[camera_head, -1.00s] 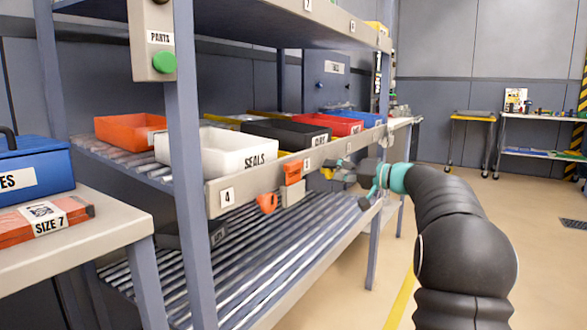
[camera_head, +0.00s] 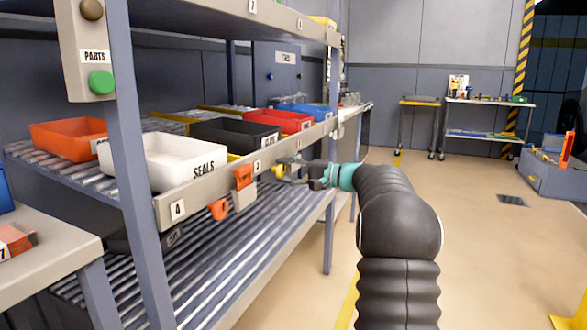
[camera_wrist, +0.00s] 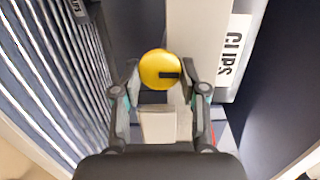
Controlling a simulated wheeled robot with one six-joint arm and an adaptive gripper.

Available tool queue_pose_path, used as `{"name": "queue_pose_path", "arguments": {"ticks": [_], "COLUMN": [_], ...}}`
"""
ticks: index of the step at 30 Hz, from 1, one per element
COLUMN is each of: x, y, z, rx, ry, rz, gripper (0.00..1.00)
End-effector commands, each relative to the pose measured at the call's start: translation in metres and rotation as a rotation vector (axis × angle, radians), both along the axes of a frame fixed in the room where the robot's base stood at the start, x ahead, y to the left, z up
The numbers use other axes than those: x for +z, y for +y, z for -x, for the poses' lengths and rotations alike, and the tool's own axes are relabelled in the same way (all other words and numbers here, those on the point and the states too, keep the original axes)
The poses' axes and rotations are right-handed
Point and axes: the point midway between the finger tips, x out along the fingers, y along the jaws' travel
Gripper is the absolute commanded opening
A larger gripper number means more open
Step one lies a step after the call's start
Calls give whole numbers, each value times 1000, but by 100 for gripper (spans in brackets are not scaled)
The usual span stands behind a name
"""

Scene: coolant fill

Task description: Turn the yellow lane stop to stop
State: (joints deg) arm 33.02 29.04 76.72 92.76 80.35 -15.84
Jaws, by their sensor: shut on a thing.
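The yellow lane stop (camera_wrist: 153,66) is a round knob on the pale shelf-front rail (camera_wrist: 197,45) in the wrist view. A short dark mark on its face runs from near its middle toward the right. My gripper (camera_wrist: 160,78) is closed around the knob, one finger on each side. In the head view my gripper (camera_head: 288,171) is at the rail, and a small bit of the yellow lane stop (camera_head: 277,171) shows at its tip. The gripper hides most of it there.
A white SEALS bin (camera_head: 165,163), a black bin (camera_head: 235,137) and a red bin (camera_head: 278,121) stand on the roller shelf above the rail. An orange fitting (camera_head: 243,178) sits on the rail left of my gripper.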

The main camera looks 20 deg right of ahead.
Motion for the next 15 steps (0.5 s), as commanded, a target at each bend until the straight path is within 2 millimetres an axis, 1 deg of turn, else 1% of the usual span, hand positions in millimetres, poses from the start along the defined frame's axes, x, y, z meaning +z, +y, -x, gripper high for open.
{"name": "queue_pose_path", "arguments": {"ticks": [14,15], "x": [2,2], "y": [3,3], "z": [-2,-2], "rx": [2,2], "ry": [6,6], "rz": [-11,-11], "gripper": [0,47]}}
